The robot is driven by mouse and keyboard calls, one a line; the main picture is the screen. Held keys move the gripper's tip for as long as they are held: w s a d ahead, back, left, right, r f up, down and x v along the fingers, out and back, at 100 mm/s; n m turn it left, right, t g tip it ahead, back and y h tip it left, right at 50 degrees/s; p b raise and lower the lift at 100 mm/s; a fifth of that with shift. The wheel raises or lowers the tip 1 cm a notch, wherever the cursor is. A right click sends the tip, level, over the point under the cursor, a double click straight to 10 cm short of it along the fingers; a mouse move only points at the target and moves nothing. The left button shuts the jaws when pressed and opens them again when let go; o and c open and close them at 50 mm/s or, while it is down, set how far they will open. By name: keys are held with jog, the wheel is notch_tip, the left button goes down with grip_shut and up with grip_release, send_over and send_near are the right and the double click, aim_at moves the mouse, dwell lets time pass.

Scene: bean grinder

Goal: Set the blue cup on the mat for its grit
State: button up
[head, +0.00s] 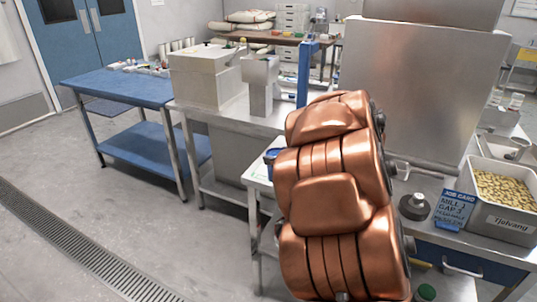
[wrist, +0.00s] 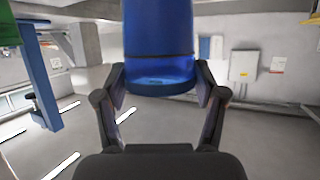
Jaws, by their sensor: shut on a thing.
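In the wrist view, the blue cup (wrist: 158,42) is between the two fingers of my gripper (wrist: 160,82), which is shut on it. Its far end runs out of the top of the picture. In the head view my copper arm fills the middle and hides my gripper. A small blue thing (head: 271,156) shows at the arm's left edge; I cannot tell whether it is the cup. I cannot make out any mat; the arm covers much of the near worktop. A blue job card (head: 453,208) reads "MILL 1 GAP 3"; its last line is too small to read.
A bin of pale beans (head: 503,195) labelled "Tjelvang" stands at the right, near a dark round piece (head: 414,207). A large steel box (head: 425,90) rises behind. A blue post (head: 304,75) stands left of it. A blue table (head: 135,88) is at the left. The left floor is clear.

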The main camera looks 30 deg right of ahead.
jog(key=shift+w+d+f, duration=0.6)
jog(key=shift+w+f, duration=0.15)
jog(key=shift+w, duration=1.05)
jog(key=shift+w+d+f, duration=0.55)
jog(key=shift+w+f, duration=0.25)
jog(key=shift+w, duration=1.05)
jog(key=shift+w+d+f, duration=0.6)
jog(key=shift+w+f, duration=0.15)
jog(key=shift+w, duration=1.05)
jog(key=shift+f, duration=0.15)
jog(key=o, duration=1.1)
jog(key=shift+o, duration=0.2)
jog(key=shift+s+r, duration=0.2)
jog(key=shift+r, duration=0.05)
jog(key=v, duration=1.1)
jog(key=shift+s, duration=0.25)
